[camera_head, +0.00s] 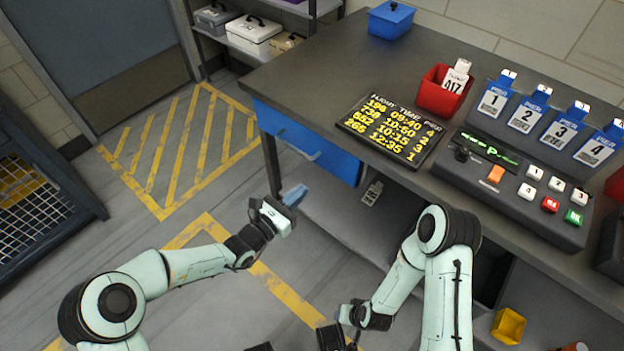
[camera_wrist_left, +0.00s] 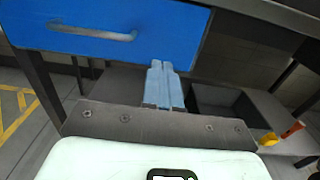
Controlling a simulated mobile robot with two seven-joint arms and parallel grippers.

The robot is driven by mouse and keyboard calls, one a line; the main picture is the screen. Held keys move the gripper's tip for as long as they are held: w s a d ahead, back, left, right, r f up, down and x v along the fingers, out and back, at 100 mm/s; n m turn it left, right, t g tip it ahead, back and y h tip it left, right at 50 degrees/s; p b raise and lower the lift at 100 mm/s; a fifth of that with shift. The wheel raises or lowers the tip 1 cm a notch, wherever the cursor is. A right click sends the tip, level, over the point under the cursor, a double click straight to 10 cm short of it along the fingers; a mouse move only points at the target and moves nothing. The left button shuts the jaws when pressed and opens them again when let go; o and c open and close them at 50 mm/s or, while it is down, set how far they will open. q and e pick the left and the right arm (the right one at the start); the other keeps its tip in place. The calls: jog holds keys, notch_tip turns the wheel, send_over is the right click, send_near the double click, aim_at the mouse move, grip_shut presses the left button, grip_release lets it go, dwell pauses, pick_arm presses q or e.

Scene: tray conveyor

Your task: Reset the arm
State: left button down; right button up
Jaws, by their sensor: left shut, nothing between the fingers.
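My left gripper (camera_head: 294,195) is in front of the desk, just short of the blue drawer (camera_head: 305,140) and lower than its handle. Its pale blue fingers are together and empty; they also show closed in the left wrist view (camera_wrist_left: 165,85), with the blue drawer front (camera_wrist_left: 110,30) and its metal handle beyond them. The fingers are apart from the handle. My right arm bends down at the lower middle of the head view, and its hand end is at the bottom edge. Its fingers cannot be made out.
The desk (camera_head: 300,70) carries a flight board (camera_head: 392,128), a red bin (camera_head: 440,92), a button console (camera_head: 510,190) and several numbered tags. A blue box (camera_head: 390,20) stands at the back. A yellow bin (camera_head: 508,326) is low at right. The striped floor at left is clear.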

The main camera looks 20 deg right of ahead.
pick_arm(q)
jog(key=shift+v, duration=1.1)
pick_arm(e)
jog(key=shift+s+a+r, duration=0.2)
jog(key=shift+s, duration=0.2)
